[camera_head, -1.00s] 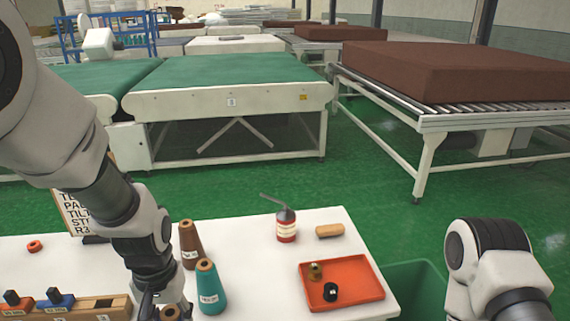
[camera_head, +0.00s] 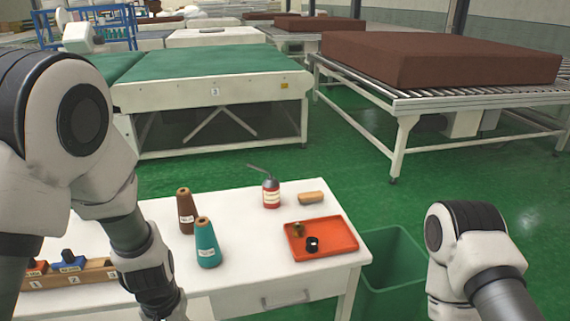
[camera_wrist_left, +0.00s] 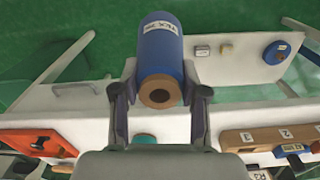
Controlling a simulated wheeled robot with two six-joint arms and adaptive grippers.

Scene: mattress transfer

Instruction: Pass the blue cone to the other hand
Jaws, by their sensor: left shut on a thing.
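In the left wrist view, the blue cone (camera_wrist_left: 160,45) lies between the two fingers of my left gripper (camera_wrist_left: 160,78), which is shut on it. The cone has a white label, and its tan end with a dark hole faces the camera. The cone is held clear in front of the white table's drawer side. In the head view, my left arm reaches down to the bottom edge, and its gripper and the blue cone are out of frame. My right arm runs off the lower right, with its gripper out of frame.
The white table (camera_head: 245,235) holds a brown cone (camera_head: 187,213), a teal cone (camera_head: 207,245), an oil can (camera_head: 271,193), a tan block (camera_head: 312,198) and an orange tray (camera_head: 340,235). A wooden rack (camera_head: 95,275) is at left. A green bin (camera_head: 400,260) stands right of the table.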

